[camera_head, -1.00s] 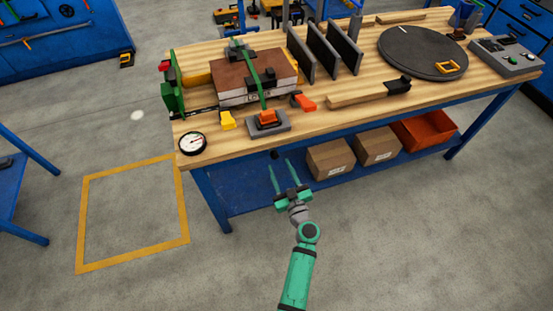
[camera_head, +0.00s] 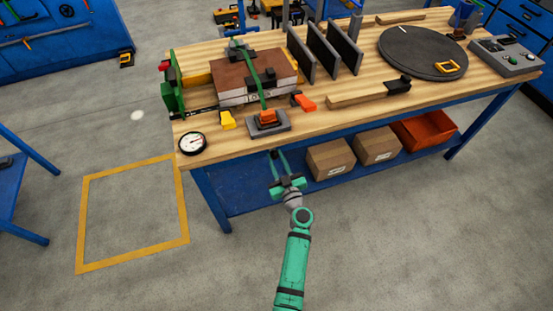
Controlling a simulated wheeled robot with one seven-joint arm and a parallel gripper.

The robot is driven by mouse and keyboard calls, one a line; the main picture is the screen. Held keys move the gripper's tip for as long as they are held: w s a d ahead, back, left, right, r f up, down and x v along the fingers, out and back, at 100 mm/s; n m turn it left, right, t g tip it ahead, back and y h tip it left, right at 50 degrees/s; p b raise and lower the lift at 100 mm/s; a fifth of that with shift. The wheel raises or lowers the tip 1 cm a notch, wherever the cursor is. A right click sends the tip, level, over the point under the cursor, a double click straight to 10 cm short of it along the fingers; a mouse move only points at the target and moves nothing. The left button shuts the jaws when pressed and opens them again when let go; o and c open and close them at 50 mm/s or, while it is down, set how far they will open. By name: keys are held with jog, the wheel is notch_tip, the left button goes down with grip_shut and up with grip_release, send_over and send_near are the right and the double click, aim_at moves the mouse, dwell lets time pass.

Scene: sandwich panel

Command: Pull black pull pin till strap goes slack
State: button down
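The small black pull pin (camera_head: 274,154) shows as a dark knob just below the front edge of the bench, under the orange buckle. My gripper (camera_head: 277,153) is in front of the bench with its green fingertips at the knob. The fingers look close on either side of it; whether they touch it is too small to tell. A green strap (camera_head: 261,77) runs taut over the brown and white panel stack (camera_head: 229,74) down to the orange buckle (camera_head: 267,117) on a grey base plate (camera_head: 283,124).
A dial gauge (camera_head: 192,143), a yellow clip (camera_head: 227,120) and an orange clip (camera_head: 305,102) lie near the buckle. The blue lower shelf (camera_head: 250,199) holds cardboard boxes (camera_head: 330,158) and an orange bin (camera_head: 424,129). The floor left of my arm is clear.

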jog(key=shift+v, duration=1.25)
jog(key=c, duration=1.5)
grip_release()
jog(key=shift+o, duration=0.2)
jog(key=v, duration=1)
jog(key=shift+s, duration=0.4)
jog(key=shift+d, duration=0.1)
